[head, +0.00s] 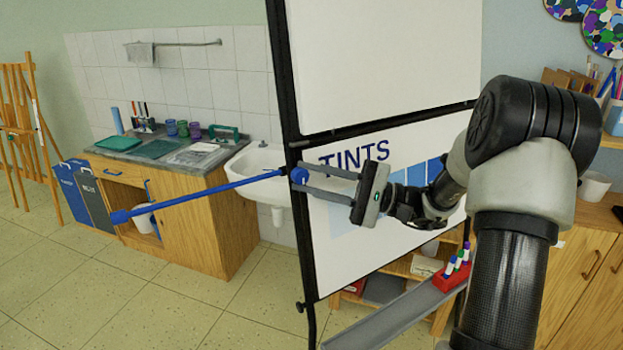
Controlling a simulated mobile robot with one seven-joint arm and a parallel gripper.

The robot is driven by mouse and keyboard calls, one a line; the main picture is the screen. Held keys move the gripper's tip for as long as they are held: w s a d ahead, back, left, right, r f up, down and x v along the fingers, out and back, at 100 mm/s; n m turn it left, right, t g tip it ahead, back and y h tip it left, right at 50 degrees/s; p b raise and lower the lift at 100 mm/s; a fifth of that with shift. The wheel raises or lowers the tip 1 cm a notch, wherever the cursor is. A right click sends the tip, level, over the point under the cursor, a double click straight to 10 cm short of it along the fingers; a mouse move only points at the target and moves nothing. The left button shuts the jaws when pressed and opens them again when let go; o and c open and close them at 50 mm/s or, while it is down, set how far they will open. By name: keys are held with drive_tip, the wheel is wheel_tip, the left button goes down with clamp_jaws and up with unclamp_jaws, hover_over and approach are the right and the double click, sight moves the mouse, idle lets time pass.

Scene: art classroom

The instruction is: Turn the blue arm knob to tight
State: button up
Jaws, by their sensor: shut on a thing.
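The blue arm (196,197) sticks out to the left from the black edge post of a white display board. Its far end has a thicker blue tip (120,216). The blue arm knob (298,175) sits at the post, where the arm meets it. My gripper (303,178) reaches in from the right with its two grey fingers around the knob, and is shut on it. The fingers partly cover the knob, and any tight or loose mark is too small to see.
The board (375,65) stands right behind my gripper, with a "TINTS" sheet (350,240) below. A grey ledge (400,318) holds a red marker holder (452,277). A sink (257,172) and wooden cabinet (190,220) stand at the left. The floor at front left is clear.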

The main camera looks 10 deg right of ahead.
drive_tip(key=shift+m+t, duration=0.3)
idle(0.4)
drive_tip(key=o, duration=1)
drive_tip(key=b+v, duration=0.1)
drive_tip(key=v, duration=1.6)
drive_tip(key=shift+d+f+b, duration=0.15)
drive_tip(key=shift+f+b, duration=0.1)
drive_tip(key=shift+b, duration=0.1)
